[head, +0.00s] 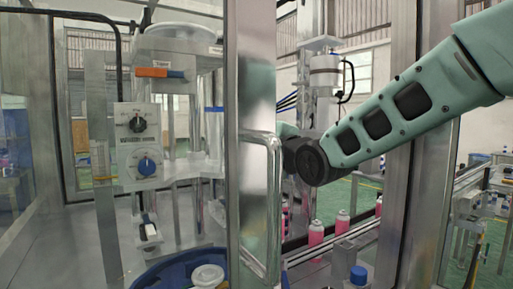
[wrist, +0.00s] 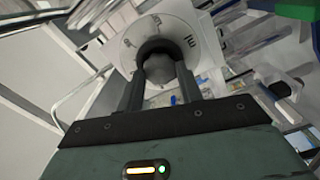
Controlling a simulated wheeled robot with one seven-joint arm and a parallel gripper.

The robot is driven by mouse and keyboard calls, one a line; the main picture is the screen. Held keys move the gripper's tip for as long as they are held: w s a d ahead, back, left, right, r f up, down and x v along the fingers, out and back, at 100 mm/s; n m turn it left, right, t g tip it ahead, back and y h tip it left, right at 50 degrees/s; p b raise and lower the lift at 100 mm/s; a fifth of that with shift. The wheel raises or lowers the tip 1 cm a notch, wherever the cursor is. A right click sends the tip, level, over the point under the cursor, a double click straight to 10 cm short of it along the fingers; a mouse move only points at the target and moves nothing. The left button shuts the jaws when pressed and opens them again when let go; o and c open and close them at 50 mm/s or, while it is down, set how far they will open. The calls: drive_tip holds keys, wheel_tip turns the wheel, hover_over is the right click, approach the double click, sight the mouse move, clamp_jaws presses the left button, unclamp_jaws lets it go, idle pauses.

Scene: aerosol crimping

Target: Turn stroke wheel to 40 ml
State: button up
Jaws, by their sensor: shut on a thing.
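In the wrist view, my gripper (wrist: 158,62) is shut on the grey round stroke wheel (wrist: 160,72), one dark finger on each side of it. A white round scale plate (wrist: 208,50) with black marks surrounds the wheel. The marks are tilted and too blurred to read, so I cannot tell the setting. In the head view, my arm reaches in from the right. My gripper and the wheel are hidden there behind the metal door frame.
The metal door frame (head: 251,70) with its handle (head: 275,205) stands in front of my wrist. On the left are a panel with a black knob (head: 137,124) and a blue knob (head: 147,166), and an orange-blue switch (head: 160,73). Pink cans (head: 316,236) stand behind, right.

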drive_tip(key=o, duration=1)
drive_tip(key=b+v, duration=0.4)
drive_tip(key=v, duration=1.3)
drive_tip(key=shift+s+d+b, duration=0.2)
drive_tip(key=shift+b, duration=0.2)
